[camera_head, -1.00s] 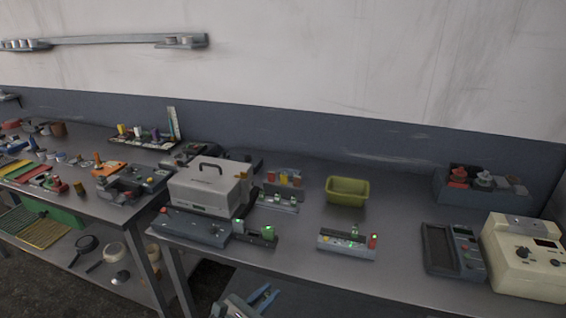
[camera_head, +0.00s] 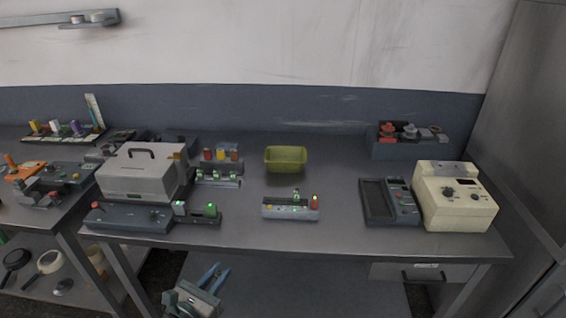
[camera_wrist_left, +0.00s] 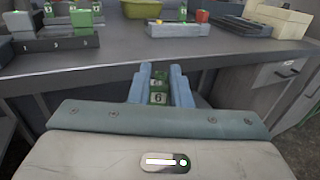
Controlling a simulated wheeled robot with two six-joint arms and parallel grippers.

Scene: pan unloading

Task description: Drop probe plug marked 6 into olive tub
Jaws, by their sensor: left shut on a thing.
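The olive tub (camera_head: 286,168) stands upright on the bench, right of the grey case; part of it shows at the top of the left wrist view (camera_wrist_left: 141,10). My left gripper (camera_head: 217,273) is low in front of the bench's front edge, below and left of the tub. In the left wrist view its blue fingers (camera_wrist_left: 162,78) are shut on a green probe plug marked 6 (camera_wrist_left: 158,97). The plug cannot be made out in the head view. My right gripper is in neither view.
A small light-grey rack (camera_head: 290,213) with green and red pieces sits in front of the tub. The grey case (camera_head: 140,178) stands left, a handheld meter (camera_head: 401,203) and cream instrument (camera_head: 455,205) right. Bench is bare around the tub's right side.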

